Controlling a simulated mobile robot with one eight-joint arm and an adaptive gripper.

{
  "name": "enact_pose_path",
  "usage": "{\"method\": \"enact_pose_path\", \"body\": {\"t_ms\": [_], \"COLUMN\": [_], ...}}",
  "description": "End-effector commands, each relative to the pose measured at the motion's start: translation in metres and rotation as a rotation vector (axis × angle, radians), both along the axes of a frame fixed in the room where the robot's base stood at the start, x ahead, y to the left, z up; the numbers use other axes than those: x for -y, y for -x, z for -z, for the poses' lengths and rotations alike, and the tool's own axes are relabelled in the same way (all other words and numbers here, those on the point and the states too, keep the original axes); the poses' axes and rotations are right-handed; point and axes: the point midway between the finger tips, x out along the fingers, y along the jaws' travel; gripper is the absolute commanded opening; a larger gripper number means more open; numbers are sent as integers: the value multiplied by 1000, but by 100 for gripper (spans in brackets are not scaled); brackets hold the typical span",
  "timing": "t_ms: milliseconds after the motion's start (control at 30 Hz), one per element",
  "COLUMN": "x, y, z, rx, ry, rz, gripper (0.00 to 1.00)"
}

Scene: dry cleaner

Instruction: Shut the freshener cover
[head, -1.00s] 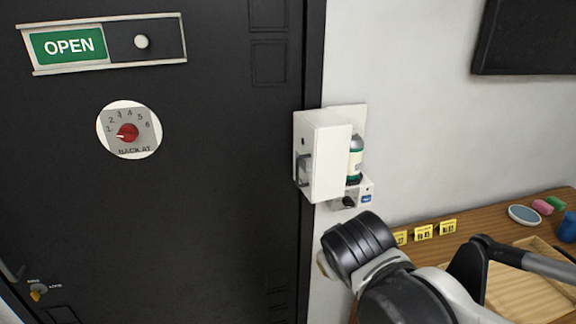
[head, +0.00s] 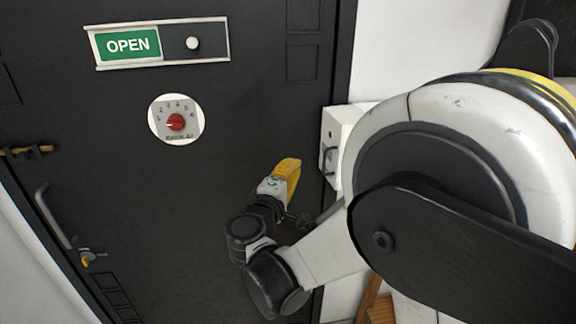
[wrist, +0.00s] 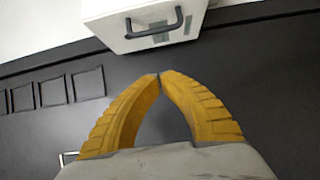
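The freshener cover (head: 333,134) is a white box front with a dark handle (head: 330,158), on the wall beside the black door. My arm hides its right part and the bottle inside, so the head view does not show how far it stands open. In the wrist view the cover (wrist: 110,32) and its handle (wrist: 154,27) lie beyond my fingertips. My gripper (head: 293,163) has yellow fingers and is left of the cover, in front of the door, apart from it. In the wrist view the fingertips (wrist: 159,76) meet, with nothing between them.
The black door (head: 130,210) fills the left, with an OPEN sign (head: 128,46), a round dial with a red knob (head: 175,122) and a door handle (head: 53,215). My own large arm link blocks the right side. A bit of wooden table (head: 372,305) shows below.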

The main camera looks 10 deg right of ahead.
Motion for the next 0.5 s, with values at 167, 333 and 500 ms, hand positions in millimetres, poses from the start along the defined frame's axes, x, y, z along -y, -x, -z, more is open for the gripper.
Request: {"method": "enact_pose_path", "body": {"t_ms": [167, 333, 500], "x": [22, 40, 54], "y": [-35, -56, -35], "z": [1, 1, 1], "rx": [0, 0, -1], "ry": [-1, -1, -2], "rz": [5, 3, 1], "gripper": [0, 0, 0]}}
